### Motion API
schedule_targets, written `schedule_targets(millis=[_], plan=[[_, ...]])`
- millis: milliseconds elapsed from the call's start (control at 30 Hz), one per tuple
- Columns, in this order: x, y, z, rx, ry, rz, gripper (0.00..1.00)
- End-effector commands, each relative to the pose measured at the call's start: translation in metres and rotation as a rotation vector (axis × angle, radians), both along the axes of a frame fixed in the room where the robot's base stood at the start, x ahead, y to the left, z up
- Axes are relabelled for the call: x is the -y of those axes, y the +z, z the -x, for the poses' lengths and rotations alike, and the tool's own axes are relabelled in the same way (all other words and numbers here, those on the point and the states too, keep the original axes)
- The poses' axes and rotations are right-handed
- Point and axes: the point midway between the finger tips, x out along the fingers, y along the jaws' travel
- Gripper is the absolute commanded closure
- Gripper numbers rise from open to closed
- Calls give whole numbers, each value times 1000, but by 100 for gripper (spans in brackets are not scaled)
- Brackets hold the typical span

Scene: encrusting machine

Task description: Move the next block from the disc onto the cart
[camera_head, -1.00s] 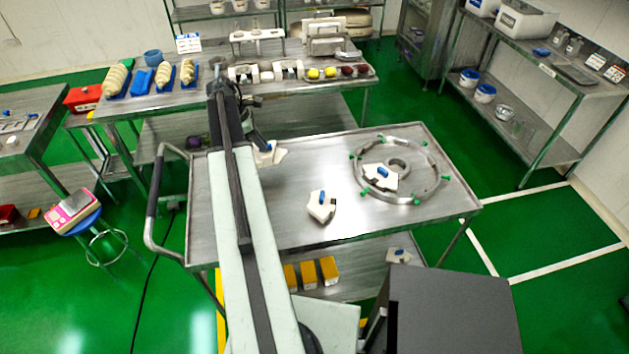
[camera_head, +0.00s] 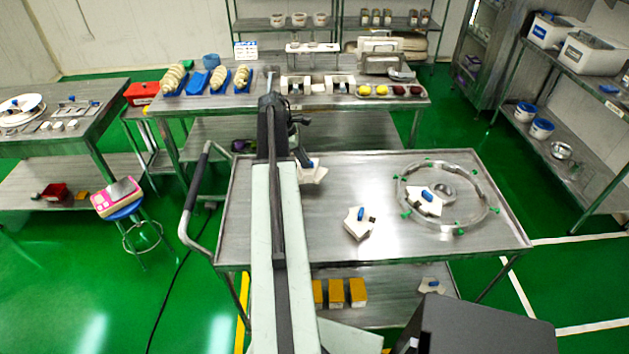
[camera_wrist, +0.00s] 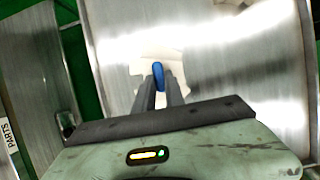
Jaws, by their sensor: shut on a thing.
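My gripper (camera_head: 303,157) is over the left part of the steel cart top (camera_head: 280,225). It is shut on the blue knob of a white block (camera_head: 313,173); the blue knob (camera_wrist: 158,75) shows between the fingers in the wrist view. I cannot tell whether this block touches the cart. A second white block (camera_head: 359,225) with a blue knob sits on the middle of the cart. A third white block (camera_head: 424,204) with a blue knob lies inside a round ring (camera_head: 487,205) with green knobs, at the cart's right side.
A metal ring piece (camera_head: 446,192) lies beside the third block. Yellow boxes (camera_head: 337,293) and another white block (camera_head: 432,286) are on the cart's lower shelf. A long table (camera_head: 220,104) with dough and trays stands behind. The cart's handle (camera_head: 196,180) is at left.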

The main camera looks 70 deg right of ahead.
Motion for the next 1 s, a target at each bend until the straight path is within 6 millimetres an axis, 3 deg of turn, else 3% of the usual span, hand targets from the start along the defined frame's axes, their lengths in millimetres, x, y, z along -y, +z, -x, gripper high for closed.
schedule_targets(millis=[33,167,400,767,800,867,1000], plan=[[0,-9,0,0,0,0,100],[0,-8,0,0,0,0,100],[0,-46,1,0,-1,0,100],[1,-45,1,0,-2,0,100],[1,-45,1,0,-2,0,80],[1,-44,1,0,-2,0,64],[1,-44,1,0,-2,0,64]])
